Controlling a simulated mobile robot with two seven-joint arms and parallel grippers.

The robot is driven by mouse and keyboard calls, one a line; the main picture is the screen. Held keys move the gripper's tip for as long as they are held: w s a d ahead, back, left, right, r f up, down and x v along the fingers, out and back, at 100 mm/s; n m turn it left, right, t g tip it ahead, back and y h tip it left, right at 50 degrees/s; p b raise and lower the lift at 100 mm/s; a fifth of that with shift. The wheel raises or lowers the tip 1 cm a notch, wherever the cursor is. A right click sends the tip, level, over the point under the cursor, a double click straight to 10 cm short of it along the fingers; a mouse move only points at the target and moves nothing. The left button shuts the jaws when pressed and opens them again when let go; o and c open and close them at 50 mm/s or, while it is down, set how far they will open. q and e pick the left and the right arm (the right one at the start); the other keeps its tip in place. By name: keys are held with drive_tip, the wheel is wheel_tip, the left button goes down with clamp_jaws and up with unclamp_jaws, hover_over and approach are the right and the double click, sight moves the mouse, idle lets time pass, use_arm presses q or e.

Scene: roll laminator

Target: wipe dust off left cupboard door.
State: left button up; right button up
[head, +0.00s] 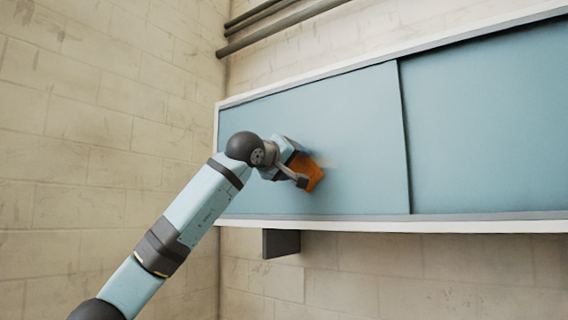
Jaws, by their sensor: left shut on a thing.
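The left cupboard door (365,115) is a flat blue-grey panel in a white frame on the wall. A faint pale smudge, perhaps dust, shows on it just right of my gripper. My left gripper (300,176) is shut on an orange block-like wiping thing (313,173), at the lower middle of the left door. The orange thing is at the door's face; whether it touches cannot be told. The gripper and wrist hide part of the door. My right gripper is not in view.
The right cupboard door (490,120) lies beyond a dark vertical seam. A white ledge (400,226) runs below the doors, with a dark bracket (281,243) under it. Dark pipes (285,24) run above. A pale block wall (90,130) stands at the left.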

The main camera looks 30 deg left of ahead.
sight(303, 158)
use_arm(q)
drive_tip(key=shift+d+r+p, duration=0.15)
drive_tip(key=shift+d, duration=0.65)
drive_tip(key=shift+d+r+p, duration=0.1)
drive_tip(key=shift+d+p, duration=0.05)
drive_tip(key=shift+d, duration=0.6)
drive_tip(key=shift+s+d+r, duration=0.1)
drive_tip(key=shift+d, duration=0.85)
drive_tip(key=shift+s+d+r, duration=0.15)
drive_tip(key=shift+d, duration=0.75)
drive_tip(key=shift+s+d+r, duration=0.1)
drive_tip(key=shift+d, duration=0.85)
drive_tip(key=shift+d+r, duration=0.15)
drive_tip(key=shift+d, duration=0.75)
drive_tip(key=shift+w+a+f, duration=0.1)
drive_tip(key=shift+a+f, duration=0.1)
drive_tip(key=shift+a, duration=0.8)
drive_tip(key=shift+a+f, duration=0.15)
drive_tip(key=shift+a, duration=0.85)
drive_tip(key=shift+w+a+f, duration=0.15)
drive_tip(key=shift+a, duration=1.25)
drive_tip(key=shift+w+a+f, duration=0.1)
drive_tip(key=shift+a+f, duration=0.05)
drive_tip(key=shift+a, duration=1.2)
drive_tip(key=a+f, duration=0.1)
drive_tip(key=a, duration=0.7)
drive_tip(key=shift+w, duration=0.3)
drive_tip(key=shift+f, duration=0.1)
